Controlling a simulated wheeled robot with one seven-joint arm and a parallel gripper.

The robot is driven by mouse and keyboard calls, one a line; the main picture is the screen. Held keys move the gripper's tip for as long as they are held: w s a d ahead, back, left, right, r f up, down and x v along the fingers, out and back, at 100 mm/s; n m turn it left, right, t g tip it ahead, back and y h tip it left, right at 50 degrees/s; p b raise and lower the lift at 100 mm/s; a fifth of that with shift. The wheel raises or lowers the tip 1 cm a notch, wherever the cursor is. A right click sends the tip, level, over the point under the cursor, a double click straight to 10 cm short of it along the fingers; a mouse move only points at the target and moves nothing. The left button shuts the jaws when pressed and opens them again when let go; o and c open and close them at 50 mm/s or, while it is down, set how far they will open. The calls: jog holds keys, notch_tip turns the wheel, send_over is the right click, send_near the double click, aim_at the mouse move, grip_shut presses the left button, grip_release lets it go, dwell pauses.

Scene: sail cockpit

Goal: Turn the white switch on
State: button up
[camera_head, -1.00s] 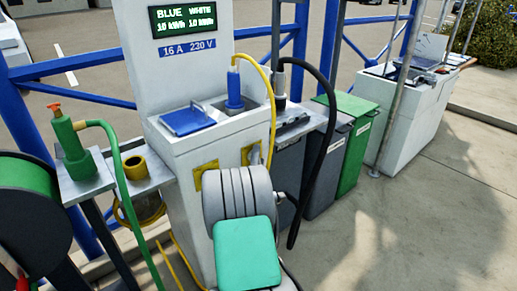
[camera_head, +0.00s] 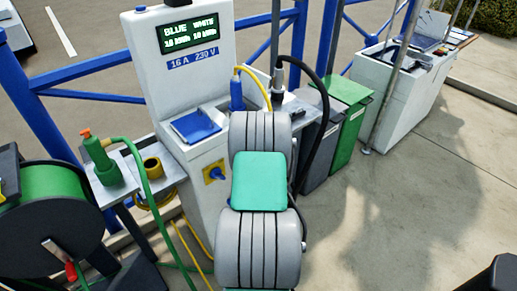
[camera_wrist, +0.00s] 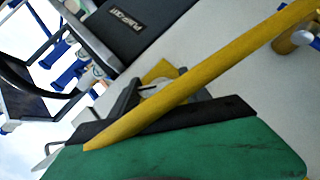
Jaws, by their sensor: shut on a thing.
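The white power post (camera_head: 185,75) stands left of centre in the head view. Its lit display (camera_head: 187,33) reads BLUE and WHITE. A blue switch (camera_head: 217,173) on a yellow plate shows on the post's front. My arm hides the white switch's place and my gripper in the head view. In the wrist view, my gripper (camera_wrist: 148,95) is at a second yellow plate (camera_wrist: 160,71), shut on a pale knob, the white switch (camera_wrist: 156,88). The knob is partly hidden, so its angle is unclear. A yellow cable (camera_wrist: 215,70) crosses in front of the gripper.
Grey and green bins (camera_head: 350,125) stand to the right. A hose reel (camera_head: 45,215) and green nozzle (camera_head: 100,160) are at left.

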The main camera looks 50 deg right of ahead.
jog(key=shift+m+y, duration=0.4)
jog(key=shift+y, duration=0.3)
jog(key=o, duration=1.4)
jog(key=shift+p, duration=0.3)
jog(key=v, duration=0.7)
jog(key=shift+s+a+r+p, duration=0.2)
jog(key=shift+s+r+p, duration=0.05)
jog(key=shift+p, duration=0.05)
